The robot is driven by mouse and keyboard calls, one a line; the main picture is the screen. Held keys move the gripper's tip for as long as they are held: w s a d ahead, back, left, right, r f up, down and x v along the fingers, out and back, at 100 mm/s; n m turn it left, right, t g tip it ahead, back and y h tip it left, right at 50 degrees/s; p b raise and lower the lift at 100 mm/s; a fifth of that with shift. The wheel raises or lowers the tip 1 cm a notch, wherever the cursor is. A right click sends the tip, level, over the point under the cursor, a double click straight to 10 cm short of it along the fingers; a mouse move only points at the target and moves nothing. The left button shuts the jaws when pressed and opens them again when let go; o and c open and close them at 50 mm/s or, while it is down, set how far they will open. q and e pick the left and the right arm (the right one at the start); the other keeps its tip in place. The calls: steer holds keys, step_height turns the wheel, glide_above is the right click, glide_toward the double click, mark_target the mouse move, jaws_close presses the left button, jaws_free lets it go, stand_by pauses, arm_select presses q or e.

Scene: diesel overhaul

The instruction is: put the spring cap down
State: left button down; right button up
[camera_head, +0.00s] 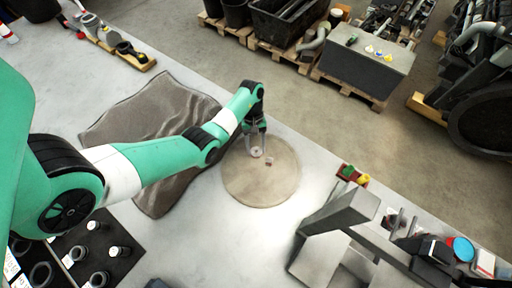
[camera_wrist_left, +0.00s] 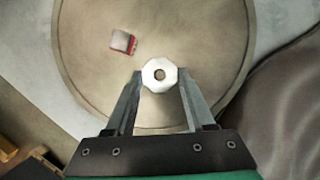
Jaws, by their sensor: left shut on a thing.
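The spring cap (camera_wrist_left: 160,75) is a small pale, many-sided ring with a dark centre hole. My left gripper (camera_wrist_left: 160,80) is shut on it, with one finger on each side. In the head view my left gripper (camera_head: 256,150) and the spring cap (camera_head: 257,152) are over the round tan mat (camera_head: 262,190), near its upper edge. I cannot tell whether the cap touches the mat. The mat also fills most of the left wrist view (camera_wrist_left: 85,50). My right gripper does not show.
A small red-and-white block (camera_wrist_left: 123,42) lies on the mat near the cap. A crumpled grey-brown cloth (camera_head: 150,110) lies left of the mat. A grey metal stand (camera_head: 340,215) is at the lower right. Red, yellow and green pieces (camera_head: 352,175) lie near the table's edge.

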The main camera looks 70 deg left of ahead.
arm_select(q)
steer(key=shift+f+b, duration=0.5)
steer(key=shift+f, duration=0.15)
steer(key=shift+c, duration=1.3)
jaws_free()
steer(key=shift+r, duration=0.1)
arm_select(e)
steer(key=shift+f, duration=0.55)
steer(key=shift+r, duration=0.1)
